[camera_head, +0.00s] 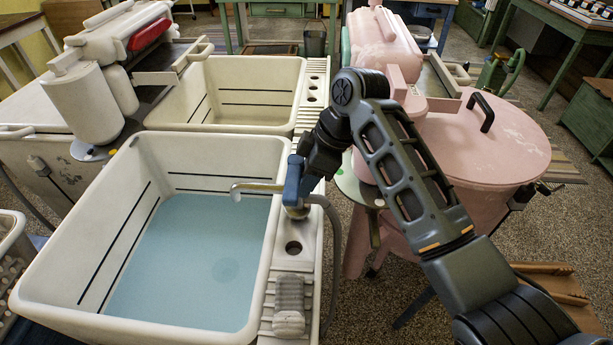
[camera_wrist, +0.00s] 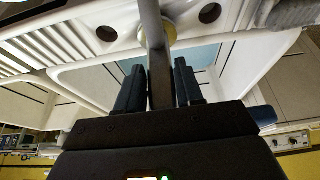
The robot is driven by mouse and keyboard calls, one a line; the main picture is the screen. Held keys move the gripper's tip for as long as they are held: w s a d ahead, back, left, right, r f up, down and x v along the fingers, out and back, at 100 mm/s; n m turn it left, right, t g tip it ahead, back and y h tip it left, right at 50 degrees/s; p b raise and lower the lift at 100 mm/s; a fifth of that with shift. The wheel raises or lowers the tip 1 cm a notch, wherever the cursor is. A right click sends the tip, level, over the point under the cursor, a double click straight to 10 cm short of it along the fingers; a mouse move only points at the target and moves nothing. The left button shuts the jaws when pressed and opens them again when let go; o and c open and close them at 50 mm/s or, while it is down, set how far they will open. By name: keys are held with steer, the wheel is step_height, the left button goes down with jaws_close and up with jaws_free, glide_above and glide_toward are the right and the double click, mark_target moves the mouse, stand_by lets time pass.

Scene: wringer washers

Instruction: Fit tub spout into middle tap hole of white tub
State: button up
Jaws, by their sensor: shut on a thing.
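The white tub (camera_head: 200,153) stands in the front left of the head view, with blue water in it. Its ledge shows a near tap hole (camera_head: 293,247). My gripper (camera_head: 296,183) is over this ledge, its blue fingers shut on the tub spout (camera_head: 256,187). The spout's curved end points left over the water. The wrist view shows the metal spout (camera_wrist: 151,25) between the fingers (camera_wrist: 159,75), and its brass-coloured flange (camera_wrist: 171,35) lies between two open holes (camera_wrist: 107,34) (camera_wrist: 210,12). The middle hole is hidden; I cannot tell whether the spout is seated.
A second white tub (camera_head: 225,75) with a row of tap holes stands behind. A pink washer (camera_head: 490,140) is close on the right, behind my arm. A ribbed grey object (camera_head: 289,300) lies on the near ledge. A grey hose (camera_head: 335,230) hangs beside the ledge.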

steer(key=shift+s+f, duration=0.1)
steer(key=shift+f, duration=1.35)
stand_by(1.9)
steer(key=o, duration=1.6)
steer(key=shift+r, duration=0.1)
steer(key=shift+r, duration=0.1)
steer(key=shift+p+v, duration=2.05)
steer(key=shift+v, duration=0.35)
steer(key=shift+p+v, duration=0.3)
steer(key=shift+v, duration=0.75)
